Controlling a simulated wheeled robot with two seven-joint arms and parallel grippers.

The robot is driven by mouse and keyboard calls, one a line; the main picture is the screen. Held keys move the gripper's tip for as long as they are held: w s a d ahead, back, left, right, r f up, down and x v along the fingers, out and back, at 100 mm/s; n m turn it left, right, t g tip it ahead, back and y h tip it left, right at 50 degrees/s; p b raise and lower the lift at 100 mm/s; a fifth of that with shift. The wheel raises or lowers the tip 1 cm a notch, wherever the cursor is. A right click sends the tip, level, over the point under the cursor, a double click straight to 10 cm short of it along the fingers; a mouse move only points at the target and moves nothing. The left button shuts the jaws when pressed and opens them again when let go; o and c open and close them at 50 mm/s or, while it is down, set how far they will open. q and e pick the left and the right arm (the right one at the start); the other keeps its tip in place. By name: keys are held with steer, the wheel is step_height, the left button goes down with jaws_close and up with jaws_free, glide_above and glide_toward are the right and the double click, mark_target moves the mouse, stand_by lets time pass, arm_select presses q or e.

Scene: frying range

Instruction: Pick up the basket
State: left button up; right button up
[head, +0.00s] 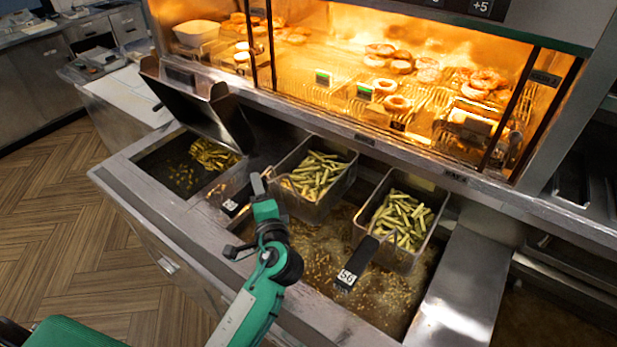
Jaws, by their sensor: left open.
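Two wire fry baskets filled with fries stand in the fryer. The left basket (333,199) has a dark handle (236,203) with a white number tag, pointing toward the front left. The right basket (409,260) has a black handle (352,268) tagged 56. My left gripper (244,217) is open over the fryer's front edge. Its two fingers appear on either side of the left basket's handle in the picture. I cannot tell whether they touch it. My wrist hides part of the fryer front. My right gripper is not in view.
Bubbling oil (375,303) fills the fryer below the baskets. A left vat (165,172) holds loose fries under a raised metal lid (205,115). A heated display (345,80) with doughnuts stands behind. A bare metal ledge (462,285) lies right of the fryer.

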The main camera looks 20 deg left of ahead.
arm_select(q)
steer(key=p+x, duration=0.1)
steer(key=x, duration=0.2)
steer(key=shift+a+r+p, duration=0.1)
steer(key=shift+a+p, duration=0.05)
steer(key=shift+p, duration=0.15)
steer(key=shift+w+a, duration=0.1)
steer(key=shift+w, duration=0.15)
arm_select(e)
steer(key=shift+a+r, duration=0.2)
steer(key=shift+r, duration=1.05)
arm_select(q)
steer(key=shift+c, duration=0.5)
jaws_close()
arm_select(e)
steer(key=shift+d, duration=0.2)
